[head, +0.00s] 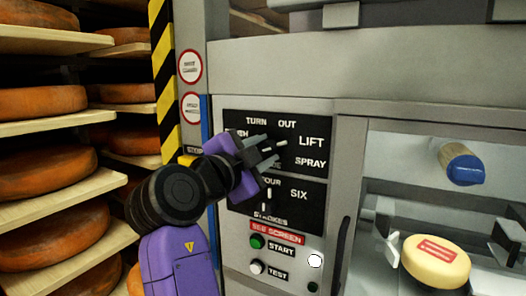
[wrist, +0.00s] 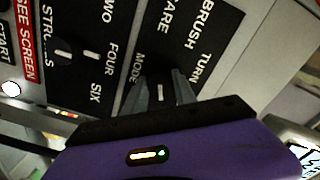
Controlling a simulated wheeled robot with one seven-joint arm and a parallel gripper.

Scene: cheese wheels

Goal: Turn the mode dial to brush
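The mode dial (wrist: 159,92) is a dark knob with a white mark on the black mode panel (head: 312,172). In the wrist view it shows between the fingers of my gripper (wrist: 163,88). The words BRUSH, TURN and MODE show around it there. TURN, OUT, LIFT and SPRAY are readable. The fingers stand apart on either side of the dial; I cannot tell whether they touch it. Which label the dial points at is unclear.
Below is the strokes panel (head: 308,213) with FOUR and SIX. A green START button (head: 257,241) and a white TEST button (head: 257,267) sit lower. A glass-fronted bay to the right holds a pale cheese wheel (head: 436,261). Shelves of orange cheese wheels (head: 42,102) stand left.

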